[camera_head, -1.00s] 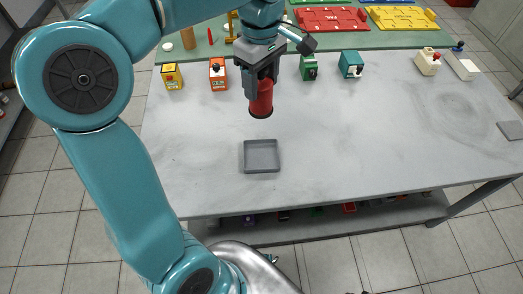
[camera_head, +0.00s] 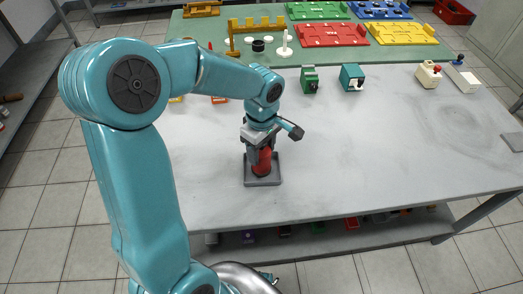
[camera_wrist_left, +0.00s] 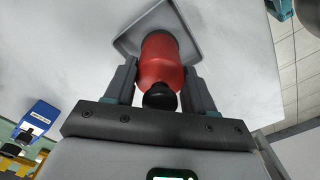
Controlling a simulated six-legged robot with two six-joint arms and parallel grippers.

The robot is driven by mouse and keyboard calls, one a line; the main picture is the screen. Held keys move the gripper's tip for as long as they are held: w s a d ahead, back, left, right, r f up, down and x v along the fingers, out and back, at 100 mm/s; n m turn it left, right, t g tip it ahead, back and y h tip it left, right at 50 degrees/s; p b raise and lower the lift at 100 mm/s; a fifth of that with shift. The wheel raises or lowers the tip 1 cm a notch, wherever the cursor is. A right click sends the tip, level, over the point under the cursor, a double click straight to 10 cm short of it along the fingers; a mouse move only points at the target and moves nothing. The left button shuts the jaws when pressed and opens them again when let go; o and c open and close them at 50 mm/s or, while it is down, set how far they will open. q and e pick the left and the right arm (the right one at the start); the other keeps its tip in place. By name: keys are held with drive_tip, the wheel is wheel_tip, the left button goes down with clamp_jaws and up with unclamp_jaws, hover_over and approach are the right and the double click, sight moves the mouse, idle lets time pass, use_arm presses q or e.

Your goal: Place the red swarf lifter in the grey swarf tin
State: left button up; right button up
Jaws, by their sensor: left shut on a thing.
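The red swarf lifter (camera_head: 263,160) is a red cylinder with a dark base, held upright in my left gripper (camera_head: 259,153). Its lower end is over or in the grey swarf tin (camera_head: 265,182), a shallow square tray near the front of the table; I cannot tell whether it touches the tin's floor. In the left wrist view the lifter (camera_wrist_left: 163,62) with its black knob sits between both fingers of my left gripper (camera_wrist_left: 160,85), and the tin (camera_wrist_left: 140,30) lies behind it. My right gripper is not in view.
Green (camera_head: 309,80) and teal (camera_head: 351,78) block-like devices stand along the back of the grey table (camera_head: 380,150), with cream ones (camera_head: 428,74) to the right. The table right of the tin is clear. Red and yellow trays lie on a green surface behind.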

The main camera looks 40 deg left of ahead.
use_arm(q)
drive_tip(key=shift+w+f, duration=0.1)
drive_tip(key=shift+f, duration=0.25)
drive_tip(key=shift+f, duration=0.15)
drive_tip(key=o, duration=1.3)
